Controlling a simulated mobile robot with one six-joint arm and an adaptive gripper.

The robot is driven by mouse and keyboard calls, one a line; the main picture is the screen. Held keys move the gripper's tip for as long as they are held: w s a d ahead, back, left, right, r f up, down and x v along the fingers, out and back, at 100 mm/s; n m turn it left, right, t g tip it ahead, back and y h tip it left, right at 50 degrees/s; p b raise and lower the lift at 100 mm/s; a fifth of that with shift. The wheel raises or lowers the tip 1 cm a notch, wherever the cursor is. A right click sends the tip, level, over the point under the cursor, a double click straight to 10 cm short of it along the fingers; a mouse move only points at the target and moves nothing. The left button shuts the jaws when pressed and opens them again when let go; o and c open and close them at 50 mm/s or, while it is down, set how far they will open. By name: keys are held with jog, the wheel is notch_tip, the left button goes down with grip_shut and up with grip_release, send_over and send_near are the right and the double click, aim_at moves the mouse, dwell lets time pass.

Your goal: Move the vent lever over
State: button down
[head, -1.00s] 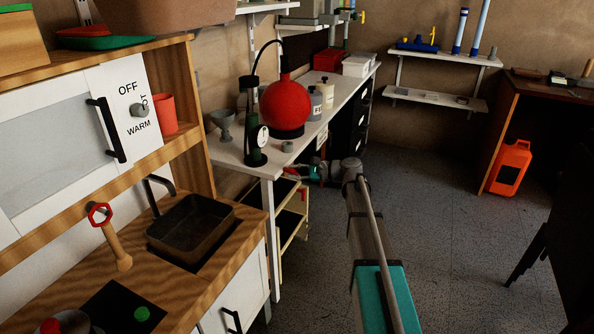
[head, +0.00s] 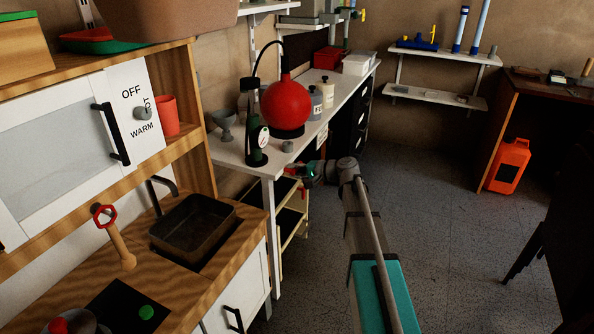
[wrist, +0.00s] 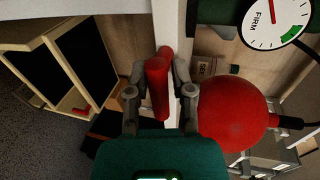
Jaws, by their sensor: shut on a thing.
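A red bar-like handle, which looks like the vent lever (wrist: 158,88), stands between my fingers in the wrist view. My gripper (wrist: 160,90) is shut on it, with one grey finger on each side. In the head view my gripper (head: 304,178) is small, low beside the front right of the white workbench. A bit of red (head: 303,193) shows just below it. The lever's mount and pivot are hidden, so I cannot tell its full angle.
The white workbench (head: 245,168) carries a red round tank (head: 286,103) and a pump with a gauge (head: 263,137). A shelf unit (head: 291,212) stands under the bench. The wooden kitchen unit (head: 190,290) is at left. Grey floor (head: 450,220) is open at right.

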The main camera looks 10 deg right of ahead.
jog(key=shift+s+f, duration=0.1)
jog(key=shift+f, duration=0.05)
dwell(0.3)
jog(key=c, duration=0.7)
grip_release()
jog(key=shift+o, duration=0.6)
jog(key=shift+w+d, duration=0.1)
jog(key=shift+w, duration=0.1)
